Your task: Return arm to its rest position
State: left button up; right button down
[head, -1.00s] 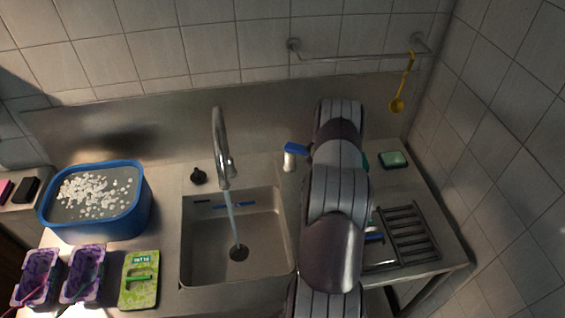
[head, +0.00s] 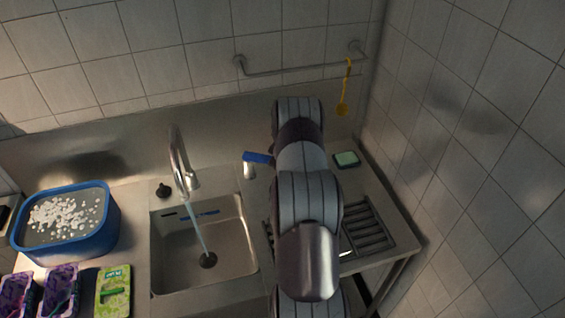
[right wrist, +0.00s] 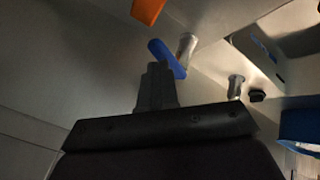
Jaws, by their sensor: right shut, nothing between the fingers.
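My right arm (head: 308,200) rises from the bottom of the head view and stretches over the counter right of the sink. Its gripper is hidden behind the arm there. In the right wrist view the right gripper (right wrist: 157,88) shows with its fingers together and nothing between them. Beyond the fingertips in that view are a blue handle (right wrist: 166,57) and a metal cylinder (right wrist: 186,48). The blue handle (head: 257,158) also shows just left of my arm in the head view. My left gripper is in neither view.
The sink (head: 242,262) has a running tap (head: 179,165). A blue basin (head: 100,240) with white pieces, purple trays (head: 60,290) and a green box (head: 114,292) stand left. A drying rack (head: 372,236) and sponge (head: 346,159) are right. A yellow ladle (head: 343,105) hangs from the rail.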

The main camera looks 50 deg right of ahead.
jog(key=s+a+f+m+g+y+b, duration=0.2)
jog(key=s+a+f+m+g+b, duration=0.15)
jog(key=s+a, duration=0.5)
pick_arm(q)
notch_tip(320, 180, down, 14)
jog(key=b, duration=1.1)
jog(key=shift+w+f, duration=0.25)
pick_arm(e)
jog(key=s+a+r, duration=0.2)
jog(key=s+a, duration=0.1)
jog(key=a, duration=0.7)
jog(key=s+a+r+n+g+y, duration=0.1)
jog(key=s+a, duration=0.2)
jog(key=a, duration=0.8)
jog(key=s+a+r+y, duration=0.1)
jog(key=s+a+r, duration=0.1)
jog(key=a, duration=0.8)
jog(key=shift+s+a+r, duration=0.3)
jog(key=shift+s+a, duration=0.1)
jog(key=shift+s, duration=0.3)
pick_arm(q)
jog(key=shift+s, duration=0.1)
pick_arm(e)
jog(key=shift+d+n, duration=0.15)
jog(key=shift+n, duration=0.1)
